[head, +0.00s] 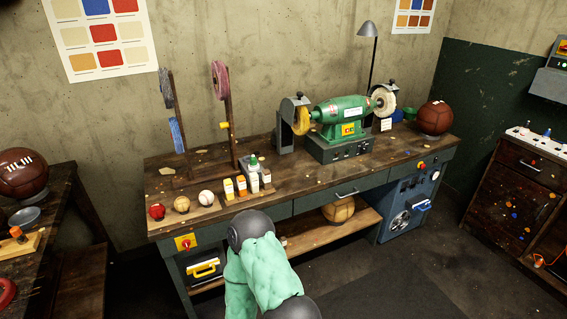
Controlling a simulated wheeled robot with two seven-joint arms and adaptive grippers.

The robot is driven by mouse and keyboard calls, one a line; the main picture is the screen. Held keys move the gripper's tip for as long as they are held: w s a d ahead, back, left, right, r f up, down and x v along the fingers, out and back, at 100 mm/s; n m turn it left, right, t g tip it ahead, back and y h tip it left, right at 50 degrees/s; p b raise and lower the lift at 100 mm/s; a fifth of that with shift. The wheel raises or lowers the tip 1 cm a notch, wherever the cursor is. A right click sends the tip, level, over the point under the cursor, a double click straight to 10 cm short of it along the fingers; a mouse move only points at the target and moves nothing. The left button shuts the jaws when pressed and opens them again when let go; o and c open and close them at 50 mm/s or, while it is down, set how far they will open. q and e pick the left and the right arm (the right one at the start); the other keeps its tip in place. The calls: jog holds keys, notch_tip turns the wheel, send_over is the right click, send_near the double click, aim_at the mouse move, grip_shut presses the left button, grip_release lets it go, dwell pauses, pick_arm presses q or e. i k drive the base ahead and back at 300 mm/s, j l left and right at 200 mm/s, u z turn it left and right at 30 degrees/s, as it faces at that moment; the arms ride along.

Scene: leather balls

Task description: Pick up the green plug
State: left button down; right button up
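On top of the dark cabinet at the right edge, a white strip (536,142) carries several small upright pieces, at least one of them blue. They are too small for me to make out a green plug for certain. One of my arms, in a green quilted cover with dark joints, rises at the bottom middle in front of the workbench. Neither of my grippers shows in the head view, so I cannot see any contact with a plug.
The workbench (300,194) holds a green grinder (342,110), several small balls and bottles at its front left, and a brown leather ball (435,117) at its right end. Another table (65,183) stands at the left. The floor between workbench and right cabinet looks clear.

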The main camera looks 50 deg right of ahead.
aim_at(253, 164)
jog(key=z, duration=1.35)
jog(key=i+z, duration=0.2)
jog(key=i, duration=0.1)
